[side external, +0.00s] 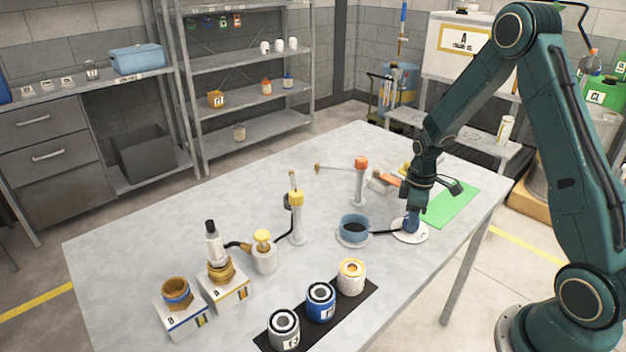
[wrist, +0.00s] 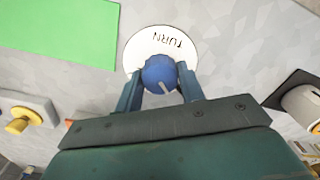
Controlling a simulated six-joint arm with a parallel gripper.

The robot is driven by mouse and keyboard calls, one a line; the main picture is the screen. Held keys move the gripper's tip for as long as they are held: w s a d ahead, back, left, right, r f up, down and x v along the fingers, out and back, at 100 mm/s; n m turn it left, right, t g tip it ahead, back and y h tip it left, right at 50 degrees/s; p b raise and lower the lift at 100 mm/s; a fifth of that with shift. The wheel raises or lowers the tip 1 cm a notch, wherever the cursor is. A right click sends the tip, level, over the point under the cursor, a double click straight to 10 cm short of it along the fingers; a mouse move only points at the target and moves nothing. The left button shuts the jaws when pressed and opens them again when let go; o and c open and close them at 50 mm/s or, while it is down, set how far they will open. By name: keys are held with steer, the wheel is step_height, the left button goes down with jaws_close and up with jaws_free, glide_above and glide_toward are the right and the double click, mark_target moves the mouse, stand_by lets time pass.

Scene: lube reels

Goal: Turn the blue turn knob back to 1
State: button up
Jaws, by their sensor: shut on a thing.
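The blue turn knob (wrist: 159,73) sits on a round white dial plate (wrist: 134,50) marked TURN. In the wrist view a pale pointer line on the knob points toward the lower right, toward my gripper's body. My gripper (wrist: 160,88) has its two fingers on either side of the knob and is shut on it. In the side view my gripper (side external: 412,212) reaches down over the knob (side external: 411,226), and the white plate (side external: 409,237) shows around its base. The number marks on the plate are not readable in either view.
An orange-topped post (side external: 360,180) stands behind. Several cans, including a blue one (side external: 320,302), stand on a black strip (side external: 364,299) at the front.

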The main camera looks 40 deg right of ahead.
steer(key=shift+w+n, duration=0.15)
steer(key=shift+n, duration=1.45)
steer(key=o, duration=1)
steer(key=shift+c, duration=0.2)
steer(key=shift+r, duration=0.15)
step_height(320, 180, up, 14)
steer(key=shift+f, duration=0.2)
